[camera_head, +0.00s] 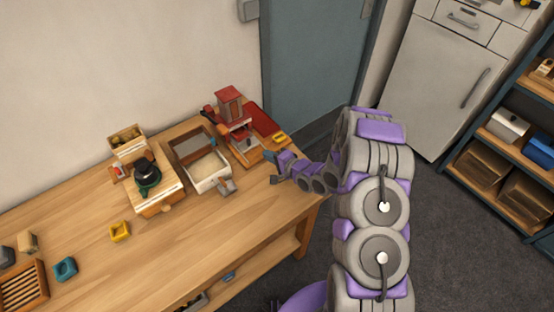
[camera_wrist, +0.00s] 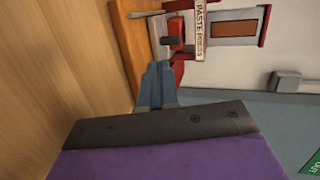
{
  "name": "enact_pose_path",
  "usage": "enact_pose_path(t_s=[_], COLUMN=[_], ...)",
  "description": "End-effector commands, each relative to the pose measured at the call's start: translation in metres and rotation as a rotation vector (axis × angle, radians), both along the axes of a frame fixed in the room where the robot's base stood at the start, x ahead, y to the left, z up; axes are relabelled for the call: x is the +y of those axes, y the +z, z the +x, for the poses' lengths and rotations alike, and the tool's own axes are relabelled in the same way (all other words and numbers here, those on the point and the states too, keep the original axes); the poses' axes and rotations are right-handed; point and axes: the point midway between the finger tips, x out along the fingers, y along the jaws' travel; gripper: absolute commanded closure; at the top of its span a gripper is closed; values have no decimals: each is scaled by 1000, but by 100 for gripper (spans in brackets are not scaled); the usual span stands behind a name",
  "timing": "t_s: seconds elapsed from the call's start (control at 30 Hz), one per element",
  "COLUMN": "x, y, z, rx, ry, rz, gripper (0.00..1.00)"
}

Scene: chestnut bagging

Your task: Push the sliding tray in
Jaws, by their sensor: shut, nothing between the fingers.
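My gripper (camera_head: 269,156) is shut and empty, at the front right of the red press, over or beside the table's right end. Its closed blue-grey fingers show in the wrist view (camera_wrist: 157,86), pointing toward the press. The red press (camera_head: 230,107) stands on a wooden base, and its "PASTE PRESS" label (camera_wrist: 200,30) shows in the wrist view. Left of it is an open pale box-like tray (camera_head: 211,184) with light contents and a grey handle (camera_head: 227,187) at its front. I cannot tell for certain which part is the sliding tray, or whether my fingers touch the press.
A wooden box with a dark green-black device (camera_head: 147,178) stands left of the pale tray. A yellow block (camera_head: 120,231), a teal block (camera_head: 65,268) and a slatted wooden rack (camera_head: 22,287) lie further left. The table's front middle (camera_head: 190,240) is clear.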

Motion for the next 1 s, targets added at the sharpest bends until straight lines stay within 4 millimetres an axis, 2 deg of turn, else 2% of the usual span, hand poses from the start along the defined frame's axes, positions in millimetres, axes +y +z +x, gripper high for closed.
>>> enact_pose_path(t_s=[0.17,0.4,1.0], x=[24,44,50], y=[-11,-9,-9], z=[24,47,55], rx=[-3,-6,-2], ry=[3,2,0], rz=[-2,-1,-2], gripper=[100,100,100])
